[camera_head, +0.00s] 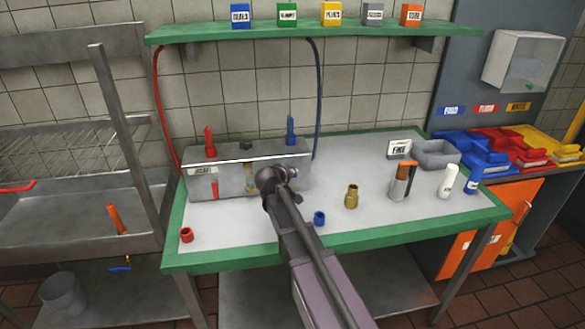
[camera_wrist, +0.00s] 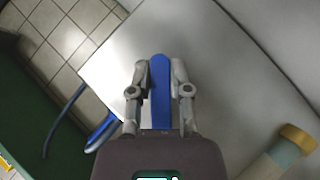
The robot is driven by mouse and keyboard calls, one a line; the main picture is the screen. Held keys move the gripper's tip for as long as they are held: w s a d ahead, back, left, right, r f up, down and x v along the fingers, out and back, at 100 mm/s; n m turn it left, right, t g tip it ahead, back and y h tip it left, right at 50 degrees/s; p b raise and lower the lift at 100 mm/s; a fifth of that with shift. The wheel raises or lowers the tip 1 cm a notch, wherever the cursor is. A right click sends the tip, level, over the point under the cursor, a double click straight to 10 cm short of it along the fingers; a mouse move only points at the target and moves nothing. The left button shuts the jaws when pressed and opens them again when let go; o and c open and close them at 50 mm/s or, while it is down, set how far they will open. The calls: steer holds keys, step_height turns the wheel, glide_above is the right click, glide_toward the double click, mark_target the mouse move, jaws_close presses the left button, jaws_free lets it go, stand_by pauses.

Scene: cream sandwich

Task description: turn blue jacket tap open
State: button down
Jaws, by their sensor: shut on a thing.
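The steel box (camera_head: 205,180) stands on the green-edged bench, with a red fitting (camera_head: 209,142) and a blue fitting (camera_head: 290,131) upright on its top. A red lever (camera_head: 215,189) shows on its front. In the wrist view my gripper (camera_wrist: 160,68) is shut on a blue tap lever (camera_wrist: 160,95), with one finger along each side of it. In the head view my arm (camera_head: 272,180) reaches the right part of the box's front, and hides the held lever and the fingers.
A blue cap (camera_head: 319,218), a brass fitting (camera_head: 352,196) and a steel cup (camera_head: 400,184) stand right of my arm. A red cap (camera_head: 186,235) sits at the bench's left front. A blue hose (camera_head: 318,95) runs down behind the box. A shelf (camera_head: 290,31) hangs above.

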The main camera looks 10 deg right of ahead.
steer(key=m+y+p, duration=0.1)
steer(key=y, duration=0.1)
steer(key=a+f+m+y+p, duration=0.1)
steer(key=y, duration=0.1)
steer(key=shift+a+g, duration=0.1)
steer(key=shift+g, duration=0.3)
steer(key=shift+a+f+m+y, duration=0.1)
steer(key=shift+a+m+y, duration=0.35)
steer(key=shift+y, duration=0.35)
steer(key=shift+a+f+m+y, duration=0.1)
steer(key=shift+a+m+y, duration=0.15)
steer(key=shift+m+y, duration=0.45)
steer(key=c, duration=0.6)
jaws_free()
steer(key=shift+o, duration=0.2)
steer(key=shift+r, duration=0.1)
steer(key=shift+p, duration=0.3)
